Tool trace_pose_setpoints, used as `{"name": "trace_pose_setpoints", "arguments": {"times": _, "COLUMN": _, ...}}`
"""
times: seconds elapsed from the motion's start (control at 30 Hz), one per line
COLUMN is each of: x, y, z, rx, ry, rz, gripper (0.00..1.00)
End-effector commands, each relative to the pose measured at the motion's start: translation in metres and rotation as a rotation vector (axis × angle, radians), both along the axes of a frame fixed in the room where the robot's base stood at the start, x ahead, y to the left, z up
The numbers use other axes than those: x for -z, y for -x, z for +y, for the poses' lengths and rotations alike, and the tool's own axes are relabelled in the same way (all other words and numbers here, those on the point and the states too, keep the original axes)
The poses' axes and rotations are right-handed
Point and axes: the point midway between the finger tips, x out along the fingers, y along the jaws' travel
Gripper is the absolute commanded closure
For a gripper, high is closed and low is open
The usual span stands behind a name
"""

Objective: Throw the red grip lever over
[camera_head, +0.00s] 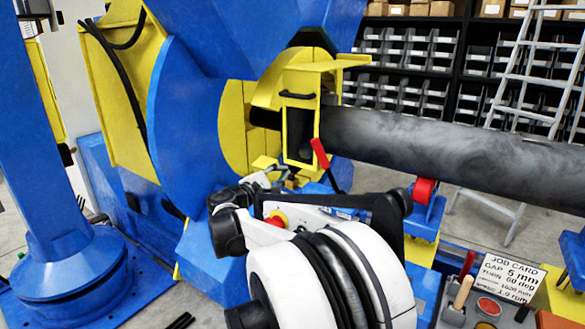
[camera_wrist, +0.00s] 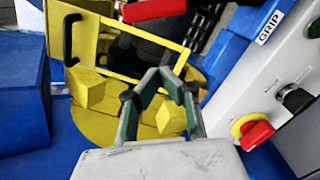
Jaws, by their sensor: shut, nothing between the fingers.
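The red grip lever (camera_head: 320,153) has a red handle on a dark shaft and leans up and to the left, in front of the yellow clamp housing (camera_head: 297,110). In the wrist view a red bar (camera_wrist: 152,10), which looks like its handle, crosses the top edge, partly cut off. A blue block with a "GRIP" label (camera_wrist: 270,27) is to its right. My gripper (camera_wrist: 162,74) is shut and empty, its fingertips below the red bar in the picture and apart from it. In the head view my gripper (camera_head: 262,180) is left of and below the lever.
A grey panel (camera_wrist: 293,85) with a red-and-yellow knob (camera_wrist: 255,133) stands right of my gripper. A long dark pipe (camera_head: 430,148) runs right from the yellow housing over a red roller (camera_head: 425,190). A job card (camera_head: 507,277) stands at lower right.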

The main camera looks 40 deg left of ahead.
Motion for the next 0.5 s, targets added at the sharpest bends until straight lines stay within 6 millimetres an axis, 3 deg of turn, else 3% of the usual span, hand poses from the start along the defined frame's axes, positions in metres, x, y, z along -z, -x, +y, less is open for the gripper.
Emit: {"name": "trace_pose_setpoints", "arguments": {"times": 0.5, "x": -0.002, "y": -0.085, "z": 0.009, "rx": 0.003, "ry": 0.000, "rz": 0.001, "gripper": 1.00}}
